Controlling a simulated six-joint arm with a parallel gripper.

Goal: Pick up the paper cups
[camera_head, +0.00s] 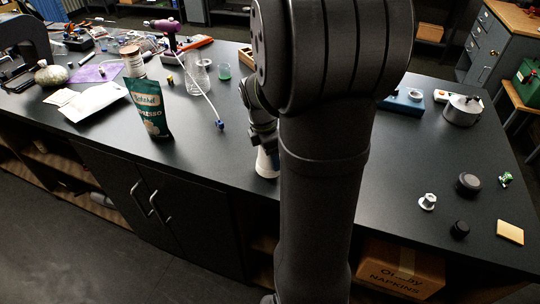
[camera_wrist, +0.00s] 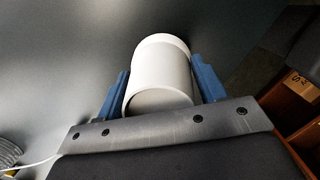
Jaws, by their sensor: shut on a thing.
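The white paper cups (camera_wrist: 160,75) sit between the two blue fingers of my gripper (camera_wrist: 159,66) in the wrist view. My gripper is shut on them, one finger against each side. I see a round white form with a rim at its far end; I cannot tell how many cups are nested. In the head view the white cups (camera_head: 267,163) show at the front edge of the dark table, just under my gripper (camera_head: 264,146). My arm hides part of them there. I cannot tell whether they touch the table.
A green coffee bag (camera_head: 149,107) stands to the left, with a glass beaker (camera_head: 197,80) and a white cable (camera_head: 207,102) behind. Black knobs (camera_head: 467,184) and small parts lie on the right. The dark table (camera_head: 225,160) is clear around the cups. A cardboard box (camera_head: 400,268) is below.

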